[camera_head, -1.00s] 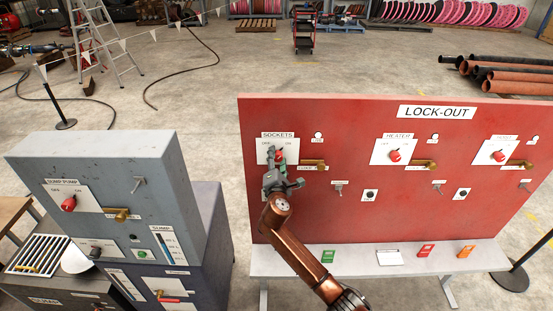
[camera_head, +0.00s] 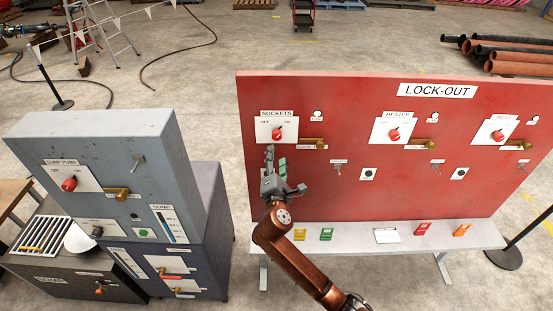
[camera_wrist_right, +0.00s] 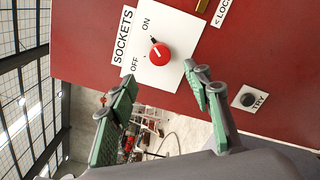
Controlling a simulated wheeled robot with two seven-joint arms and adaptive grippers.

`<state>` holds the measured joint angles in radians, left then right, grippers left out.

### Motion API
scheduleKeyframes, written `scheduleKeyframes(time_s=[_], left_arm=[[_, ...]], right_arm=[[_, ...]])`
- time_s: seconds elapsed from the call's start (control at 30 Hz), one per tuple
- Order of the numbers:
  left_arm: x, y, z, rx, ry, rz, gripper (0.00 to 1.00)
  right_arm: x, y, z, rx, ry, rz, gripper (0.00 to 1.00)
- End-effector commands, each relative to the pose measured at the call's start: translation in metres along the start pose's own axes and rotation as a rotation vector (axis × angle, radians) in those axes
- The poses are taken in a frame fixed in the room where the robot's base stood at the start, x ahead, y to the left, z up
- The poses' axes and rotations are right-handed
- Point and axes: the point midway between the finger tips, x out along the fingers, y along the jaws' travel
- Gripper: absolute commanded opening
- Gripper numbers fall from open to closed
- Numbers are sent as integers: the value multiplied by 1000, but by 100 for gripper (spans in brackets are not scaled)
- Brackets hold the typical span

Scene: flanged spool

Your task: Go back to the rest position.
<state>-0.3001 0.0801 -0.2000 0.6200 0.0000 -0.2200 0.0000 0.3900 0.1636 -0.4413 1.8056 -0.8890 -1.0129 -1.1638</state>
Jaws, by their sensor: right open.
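My right gripper (camera_head: 276,166) is open and empty in front of the red lock-out panel (camera_head: 345,130), just below the SOCKETS switch. Its green-padded fingers also show in the right wrist view (camera_wrist_right: 165,105), spread apart with nothing between them. The red SOCKETS knob (camera_head: 278,133) sits on its white plate, clear of the fingers. The knob shows in the wrist view (camera_wrist_right: 159,54) beyond the fingertips. My left gripper is not in view.
HEATER (camera_head: 394,134) and a third red knob (camera_head: 498,134) are to the right. A shelf (camera_head: 350,236) below holds colored tags. A grey SUMP PUMP cabinet (camera_head: 100,150) stands left. A post on a round base (camera_head: 505,256) stands right.

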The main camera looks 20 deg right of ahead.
Motion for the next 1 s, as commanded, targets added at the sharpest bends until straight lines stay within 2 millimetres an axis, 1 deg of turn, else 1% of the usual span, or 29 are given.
scheduleKeyframes(time_s=[0.43, 0.5, 0.57, 0.67, 0.77, 0.8, 0.87, 0.9, 0.97, 1.0], left_arm=[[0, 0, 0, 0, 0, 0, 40], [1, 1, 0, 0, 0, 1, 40], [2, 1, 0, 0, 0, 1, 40], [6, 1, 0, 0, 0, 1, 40], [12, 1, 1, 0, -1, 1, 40], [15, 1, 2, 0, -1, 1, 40], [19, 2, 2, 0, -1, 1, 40], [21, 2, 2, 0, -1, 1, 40], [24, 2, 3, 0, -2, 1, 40], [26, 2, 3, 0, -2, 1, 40]], right_arm=[[-1, 0, 0, 0, 0, 1, 45], [0, -4, -3, 3, 5, -5, 45], [3, -15, -9, 9, 16, -19, 45], [10, -53, -32, 38, 57, -68, 45], [17, -112, -64, 91, 115, -146, 45], [18, -139, -78, 118, 138, -182, 45], [18, -178, -98, 160, 171, -236, 45], [16, -205, -111, 189, 191, -273, 45], [11, -245, -129, 235, 216, -331, 45], [7, -272, -140, 266, 231, -370, 45]])
